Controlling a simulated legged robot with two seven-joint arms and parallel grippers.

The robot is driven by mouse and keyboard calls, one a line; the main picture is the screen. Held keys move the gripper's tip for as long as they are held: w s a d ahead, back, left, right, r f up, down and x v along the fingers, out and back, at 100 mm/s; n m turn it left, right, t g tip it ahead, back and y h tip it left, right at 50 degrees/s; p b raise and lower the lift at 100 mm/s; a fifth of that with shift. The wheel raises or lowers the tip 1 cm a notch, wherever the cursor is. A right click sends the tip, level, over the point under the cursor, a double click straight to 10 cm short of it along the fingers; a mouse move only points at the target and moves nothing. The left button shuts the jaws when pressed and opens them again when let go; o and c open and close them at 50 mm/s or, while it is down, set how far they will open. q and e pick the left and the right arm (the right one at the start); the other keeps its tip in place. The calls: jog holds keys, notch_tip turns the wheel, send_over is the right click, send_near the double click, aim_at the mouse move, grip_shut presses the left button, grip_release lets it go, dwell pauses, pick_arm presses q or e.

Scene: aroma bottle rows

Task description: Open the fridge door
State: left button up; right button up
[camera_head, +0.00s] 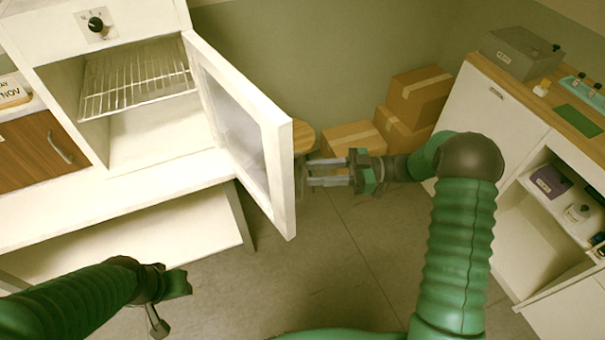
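The white fridge door (275,155), with a glass pane, stands swung wide open on the left half of the view. The open cabinet (150,140) behind it holds a wire rack (135,78) and is otherwise empty. My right gripper (308,173) points left, with its fingertips at or very near the outer face of the door by its free edge. Its two fingers are apart with a gap between them. The door's handle is not clearly visible. My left gripper (157,318) is low at the left, well away from the door, partly hidden by its own wrist.
Cardboard boxes (418,95) and a round wooden top (303,136) stand at the back. A white counter (490,110) with open shelves is on the right. A wooden drawer (38,150) is at the left. The middle floor is clear.

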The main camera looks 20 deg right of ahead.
jog(key=b+v, duration=0.1)
jog(key=v, duration=1.1)
jog(key=shift+d, duration=0.45)
jog(key=shift+f, duration=0.15)
jog(key=w+a+r+m+t+h, duration=0.2)
jog(key=w+m+t+h, duration=0.3)
jog(key=w, duration=0.3)
jog(key=w+a+r+m+t+h, duration=0.1)
jog(key=w+m+t+h, duration=0.2)
jog(key=w+t+h, duration=0.35)
jog(key=s+a+f+m+g+h, duration=0.2)
jog(key=s+f+g, duration=0.2)
jog(key=s, duration=0.5)
jog(key=s+a+f+m+g+h, duration=0.2)
jog(key=s+f+m+g, duration=0.1)
jog(key=s, duration=0.7)
jog(key=s+a+f+m+g+h, duration=0.2)
jog(key=s+f+g, duration=0.3)
jog(key=s, duration=0.5)
jog(key=shift+a+f+m+g+b, duration=0.3)
jog(key=shift+a+f+g, duration=0.05)
jog(key=shift+a+f, duration=0.25)
